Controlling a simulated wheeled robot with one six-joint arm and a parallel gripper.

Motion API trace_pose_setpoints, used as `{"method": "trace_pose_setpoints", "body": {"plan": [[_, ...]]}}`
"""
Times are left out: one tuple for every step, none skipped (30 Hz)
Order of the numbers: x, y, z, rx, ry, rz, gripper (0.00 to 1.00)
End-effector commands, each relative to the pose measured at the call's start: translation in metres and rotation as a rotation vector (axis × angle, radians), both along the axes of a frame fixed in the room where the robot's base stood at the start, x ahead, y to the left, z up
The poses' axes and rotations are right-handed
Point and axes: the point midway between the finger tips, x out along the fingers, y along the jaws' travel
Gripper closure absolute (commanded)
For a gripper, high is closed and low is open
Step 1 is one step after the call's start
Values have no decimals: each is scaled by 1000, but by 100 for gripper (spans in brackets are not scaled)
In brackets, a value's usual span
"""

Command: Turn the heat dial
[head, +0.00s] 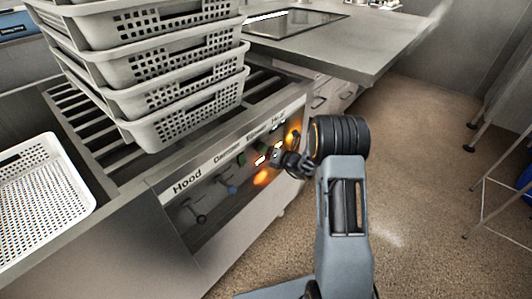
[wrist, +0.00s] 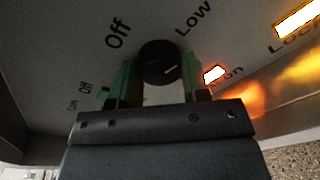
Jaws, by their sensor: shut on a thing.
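The heat dial (wrist: 158,64) is a round black knob with a pale pointer mark, seen in the wrist view between the printed words "Off" and "Low". Its mark points to the right, toward a lit orange indicator. My gripper (wrist: 160,88) has its green-edged fingers on either side of the knob and is shut on it. In the head view, my gripper (head: 294,160) is at the right end of the control panel (head: 203,207), under the partly covered "Heat" label. There the dial is hidden behind my gripper.
Stacked grey perforated baskets (head: 175,130) stand on the roller conveyor (head: 85,125) above the panel. A white perforated tray (head: 85,212) lies at left. Other knobs and glowing orange lights sit left of my gripper. Open floor (head: 420,190) lies to the right.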

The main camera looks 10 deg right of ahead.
Motion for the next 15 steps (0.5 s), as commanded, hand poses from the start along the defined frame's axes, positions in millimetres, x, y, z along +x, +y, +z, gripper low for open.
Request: {"method": "trace_pose_setpoints", "body": {"plan": [[0, 0, -4, -33, -25, -2, 81], [0, 0, -4, -57, -42, -2, 81], [0, 0, -4, -87, -63, -2, 81], [0, 0, -4, -111, -80, -1, 81], [0, 0, -4, -135, -97, -1, 81], [0, 0, -4, -166, -119, -1, 81], [-1, 0, -5, -189, -136, -2, 81], [-1, 0, -5, -211, -152, -1, 81], [0, 0, -5, -242, -175, -1, 81], [0, 0, -5, -265, -193, -1, 81], [0, 0, -5, -288, -210, -2, 81], [0, 0, -6, -319, -231, -2, 81], [0, 0, -6, -342, -248, -3, 81], [-1, 0, -6, -365, -265, -2, 81], [-1, 0, -6, -396, -286, -2, 81]]}}
